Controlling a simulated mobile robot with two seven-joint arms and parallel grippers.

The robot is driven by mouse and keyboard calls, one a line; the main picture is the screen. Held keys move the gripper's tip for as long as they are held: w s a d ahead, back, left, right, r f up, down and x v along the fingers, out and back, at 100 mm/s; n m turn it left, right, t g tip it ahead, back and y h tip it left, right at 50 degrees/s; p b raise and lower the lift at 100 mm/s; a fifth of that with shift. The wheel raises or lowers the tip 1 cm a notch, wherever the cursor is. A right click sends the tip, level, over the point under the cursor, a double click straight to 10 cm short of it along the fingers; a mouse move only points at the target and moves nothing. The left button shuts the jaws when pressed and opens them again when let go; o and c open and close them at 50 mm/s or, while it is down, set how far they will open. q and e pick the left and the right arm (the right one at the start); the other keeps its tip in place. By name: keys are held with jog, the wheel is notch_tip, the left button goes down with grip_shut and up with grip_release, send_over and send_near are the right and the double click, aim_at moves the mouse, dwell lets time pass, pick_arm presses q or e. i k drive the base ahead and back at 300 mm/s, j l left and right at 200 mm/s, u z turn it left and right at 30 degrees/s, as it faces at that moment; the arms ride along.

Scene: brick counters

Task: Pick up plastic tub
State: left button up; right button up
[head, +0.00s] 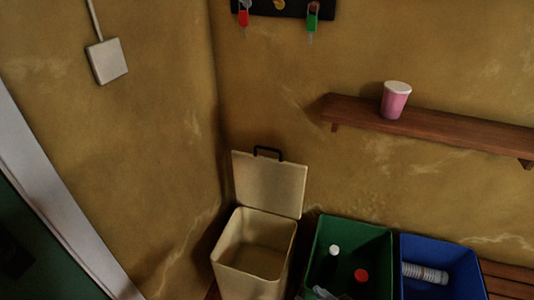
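A pink, cup-shaped container with a white top (396,99) stands upright on the wooden shelf (450,127) at the right. It is the only thing in view that looks like a small tub, but I cannot tell for sure that it is the plastic tub. Neither of my grippers is in the head view.
An open beige bin (247,284) with its lid raised stands in the corner and looks empty. Beside it are a green bin (378,236) and a blue bin (441,244), both with items inside. A wall rack (262,8) holds red and green tags. A white box (107,61) hangs left.

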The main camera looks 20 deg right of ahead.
aim_at(395, 93)
jog(key=k+z, duration=0.1)
jog(key=z, duration=0.3)
jog(key=l+z, duration=0.15)
jog(key=z, duration=0.2)
jog(key=k+l+z, duration=0.1)
jog(key=z, duration=0.3)
